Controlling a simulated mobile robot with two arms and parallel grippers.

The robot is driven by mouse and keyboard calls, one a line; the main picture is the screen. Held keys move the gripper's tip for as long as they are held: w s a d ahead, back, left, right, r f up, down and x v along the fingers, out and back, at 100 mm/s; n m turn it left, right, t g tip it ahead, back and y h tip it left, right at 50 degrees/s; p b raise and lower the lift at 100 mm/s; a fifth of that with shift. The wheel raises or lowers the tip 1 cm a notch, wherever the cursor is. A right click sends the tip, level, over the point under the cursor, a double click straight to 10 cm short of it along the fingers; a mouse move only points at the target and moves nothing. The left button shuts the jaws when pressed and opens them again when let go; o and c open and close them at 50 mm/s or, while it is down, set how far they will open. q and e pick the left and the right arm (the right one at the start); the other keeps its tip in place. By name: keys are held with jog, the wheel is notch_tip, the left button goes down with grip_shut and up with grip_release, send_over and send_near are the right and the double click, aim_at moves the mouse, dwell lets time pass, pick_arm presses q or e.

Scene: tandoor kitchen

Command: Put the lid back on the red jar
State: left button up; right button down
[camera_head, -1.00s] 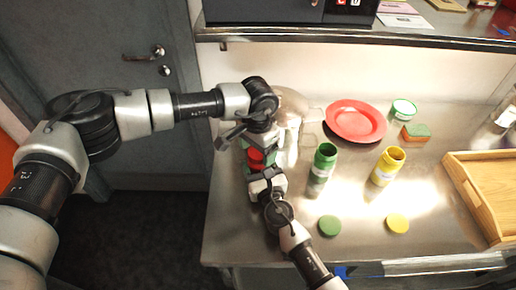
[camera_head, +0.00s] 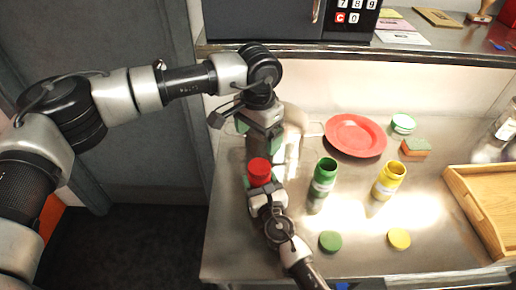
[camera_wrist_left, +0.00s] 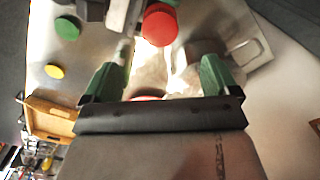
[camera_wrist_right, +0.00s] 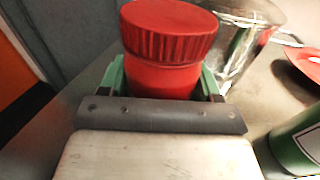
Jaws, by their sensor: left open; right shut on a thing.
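The red jar (camera_wrist_right: 165,80) stands upright in my right gripper (camera_head: 262,192), which is shut on its body. The red lid (camera_wrist_right: 170,28), with a ribbed edge, sits on top of the jar in the right wrist view. The lid also shows from above in the head view (camera_head: 259,168) and the left wrist view (camera_wrist_left: 160,24). I cannot tell how tightly it sits. My left gripper (camera_head: 260,132) is open and empty, above and behind the lid and apart from it. Its two green fingers show spread in the left wrist view (camera_wrist_left: 165,72).
An open green jar (camera_head: 322,185) and an open yellow jar (camera_head: 388,182) stand to the right. Their lids, green (camera_head: 330,241) and yellow (camera_head: 399,239), lie in front. A red plate (camera_head: 355,136), a sponge (camera_head: 415,147) and a wooden tray (camera_head: 485,200) lie farther away.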

pick_arm(q)
jog(key=shift+r, duration=0.8)
pick_arm(e)
jog(key=shift+c, duration=0.7)
grip_release()
pick_arm(q)
jog(key=shift+f, duration=0.3)
pick_arm(e)
jog(key=v, duration=1)
jog(key=shift+s+d, duration=0.1)
jog(key=shift+s, duration=0.3)
